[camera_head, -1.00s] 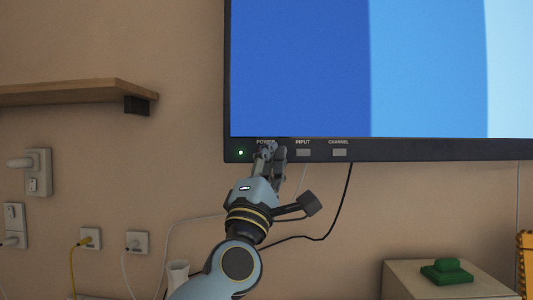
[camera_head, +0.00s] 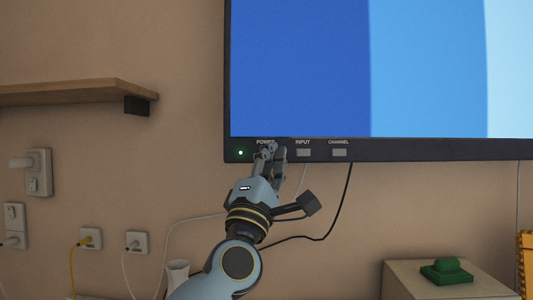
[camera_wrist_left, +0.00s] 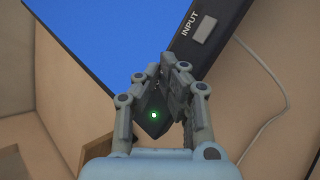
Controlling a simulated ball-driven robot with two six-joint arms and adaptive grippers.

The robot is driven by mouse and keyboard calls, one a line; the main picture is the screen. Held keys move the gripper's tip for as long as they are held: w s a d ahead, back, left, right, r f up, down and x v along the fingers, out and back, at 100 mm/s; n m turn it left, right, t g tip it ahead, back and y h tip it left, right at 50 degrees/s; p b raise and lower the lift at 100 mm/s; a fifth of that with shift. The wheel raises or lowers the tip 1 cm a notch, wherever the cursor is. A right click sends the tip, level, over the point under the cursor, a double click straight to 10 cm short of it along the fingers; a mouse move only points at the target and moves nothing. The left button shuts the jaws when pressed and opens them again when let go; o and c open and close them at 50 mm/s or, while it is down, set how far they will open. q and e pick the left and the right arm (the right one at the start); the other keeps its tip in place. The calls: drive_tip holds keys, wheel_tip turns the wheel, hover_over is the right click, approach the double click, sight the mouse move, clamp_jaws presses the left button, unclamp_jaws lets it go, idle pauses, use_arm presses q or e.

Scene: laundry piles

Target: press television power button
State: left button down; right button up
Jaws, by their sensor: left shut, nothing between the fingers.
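The television (camera_head: 400,147) hangs on the wall, its screen lit in bands of blue. Its lower bezel carries a green light (camera_head: 240,153), the POWER label (camera_head: 265,142), an INPUT button (camera_head: 303,153) and a CHANNEL button (camera_head: 339,153). My left gripper (camera_head: 270,149) is shut and empty, its fingertips at the bezel under the POWER label. The fingers hide the power button; I cannot tell whether they touch it. In the left wrist view the gripper (camera_wrist_left: 163,80) covers that spot, with the green light (camera_wrist_left: 154,115) between its fingers and the INPUT button (camera_wrist_left: 204,29) beyond. My right gripper is out of view.
A wooden shelf (camera_head: 70,93) juts from the wall at the left. Wall sockets with plugs (camera_head: 90,238) sit low at left. Cables (camera_head: 345,205) hang below the television. A cabinet (camera_head: 400,283) with a green object (camera_head: 446,271) stands at lower right.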

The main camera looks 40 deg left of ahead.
use_arm(q)
drive_tip(key=shift+w+a, duration=0.25)
drive_tip(key=shift+w, duration=0.1)
idle(0.4)
drive_tip(key=shift+s+d, duration=0.35)
drive_tip(key=shift+s, duration=0.15)
drive_tip(key=s+d+b, duration=0.1)
drive_tip(key=s+d, duration=0.2)
drive_tip(key=s, duration=0.1)
drive_tip(key=shift+s+d+b, duration=0.3)
drive_tip(key=shift+d+b, duration=0.1)
idle(1.4)
